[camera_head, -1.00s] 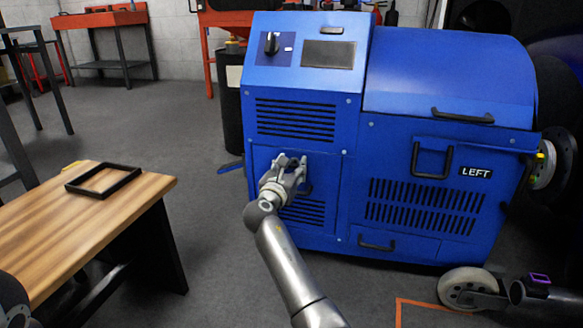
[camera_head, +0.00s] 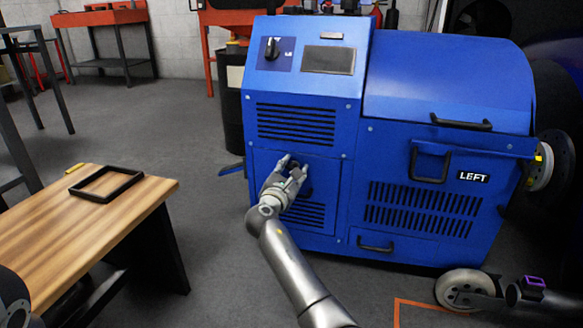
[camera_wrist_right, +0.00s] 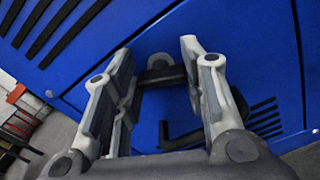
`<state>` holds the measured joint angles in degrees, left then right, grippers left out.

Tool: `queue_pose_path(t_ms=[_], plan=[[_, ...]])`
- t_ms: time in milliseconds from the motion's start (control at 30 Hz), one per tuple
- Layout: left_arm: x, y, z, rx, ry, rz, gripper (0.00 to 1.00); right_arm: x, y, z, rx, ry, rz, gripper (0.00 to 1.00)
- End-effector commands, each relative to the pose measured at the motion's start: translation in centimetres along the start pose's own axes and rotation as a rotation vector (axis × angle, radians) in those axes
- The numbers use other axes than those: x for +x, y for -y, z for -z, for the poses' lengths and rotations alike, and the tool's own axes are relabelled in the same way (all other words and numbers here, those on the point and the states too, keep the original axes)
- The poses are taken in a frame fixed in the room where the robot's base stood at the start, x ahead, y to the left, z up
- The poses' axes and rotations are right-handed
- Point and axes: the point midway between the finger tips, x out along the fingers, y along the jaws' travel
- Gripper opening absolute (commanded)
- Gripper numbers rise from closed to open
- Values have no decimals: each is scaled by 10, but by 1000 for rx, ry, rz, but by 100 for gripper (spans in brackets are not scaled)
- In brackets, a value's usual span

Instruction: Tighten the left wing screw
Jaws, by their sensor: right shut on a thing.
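My right gripper (camera_head: 291,168) reaches the lower front panel of the blue machine (camera_head: 440,85), below its upper vents. In the right wrist view, a small dark wing screw (camera_wrist_right: 160,74) sits on the blue panel between the far ends of the gripper's two fingers (camera_wrist_right: 157,62). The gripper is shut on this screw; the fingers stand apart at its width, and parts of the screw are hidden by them. How far the screw is turned in cannot be told. My left gripper is not in view.
A black handle (camera_wrist_right: 190,138) on the panel is close below the fingers. The machine carries a LEFT label (camera_head: 473,176) and other black handles. A wooden table (camera_head: 110,225) with a black frame (camera_head: 106,184) stands at left. Grey floor lies between.

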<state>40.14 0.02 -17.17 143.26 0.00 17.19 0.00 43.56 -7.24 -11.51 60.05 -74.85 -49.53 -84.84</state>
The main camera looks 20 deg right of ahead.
Motion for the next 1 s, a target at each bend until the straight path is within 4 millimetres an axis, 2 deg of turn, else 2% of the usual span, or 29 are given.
queue_pose_path(t_ms=[433,1000], plan=[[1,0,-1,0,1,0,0,0,2,0,425,2,1,15],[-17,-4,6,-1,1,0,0,0,5,4,969,2,1,15]])
